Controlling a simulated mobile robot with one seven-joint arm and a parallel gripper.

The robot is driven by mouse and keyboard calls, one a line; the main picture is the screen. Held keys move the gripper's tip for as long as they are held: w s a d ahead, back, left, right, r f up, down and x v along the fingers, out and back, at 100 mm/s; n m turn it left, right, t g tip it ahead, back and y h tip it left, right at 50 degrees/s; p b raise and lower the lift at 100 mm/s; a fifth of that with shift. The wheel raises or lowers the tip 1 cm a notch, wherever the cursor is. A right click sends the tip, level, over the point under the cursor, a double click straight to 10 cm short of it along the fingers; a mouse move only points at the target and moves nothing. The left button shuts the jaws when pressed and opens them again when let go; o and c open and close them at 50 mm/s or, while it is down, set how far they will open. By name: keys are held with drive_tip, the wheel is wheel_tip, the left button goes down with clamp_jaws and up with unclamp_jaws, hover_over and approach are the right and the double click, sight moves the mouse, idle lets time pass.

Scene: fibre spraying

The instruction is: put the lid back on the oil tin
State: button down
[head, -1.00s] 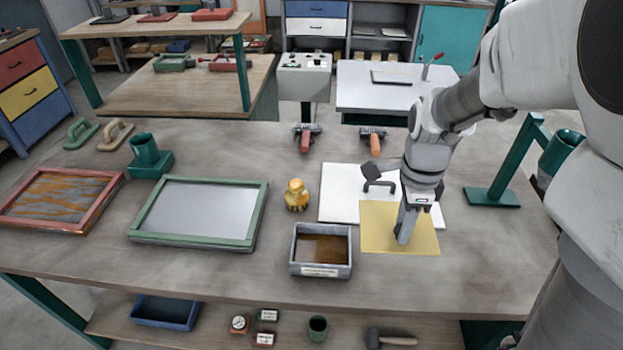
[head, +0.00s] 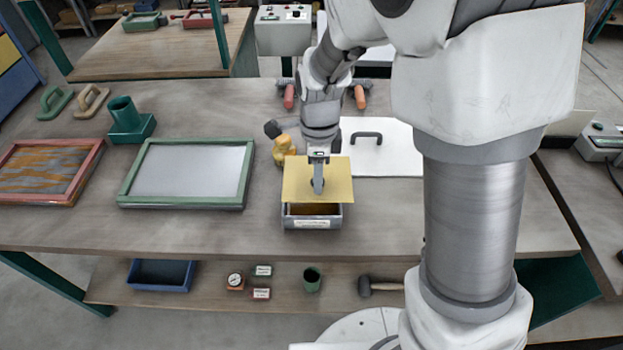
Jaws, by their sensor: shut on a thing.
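The lid (head: 337,170) is a flat, square yellow plate. My gripper (head: 318,188) points down at its middle and is shut on it; the grip point itself is partly hidden by the fingers. The oil tin (head: 312,222) is a grey rectangular box with a pale label on its front. The lid is over the tin's rear part and reaches a little past its right side. A strip of brown oil shows between the lid's front edge and the tin's front wall. I cannot tell whether the lid touches the rim.
A white board (head: 385,160) with a dark handle lies to the right. A green-framed screen (head: 183,203) lies to the left. The bench (head: 420,228) is bare around the tin's front.

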sight(312, 189)
drive_tip(key=shift+a+f, duration=0.5)
drive_tip(key=shift+a, duration=0.1)
drive_tip(key=shift+f, duration=1.85)
drive_tip(key=shift+f+b, duration=0.4)
drive_tip(key=shift+f, duration=0.25)
drive_tip(key=c, duration=0.5)
unclamp_jaws()
drive_tip(key=shift+c, duration=0.2)
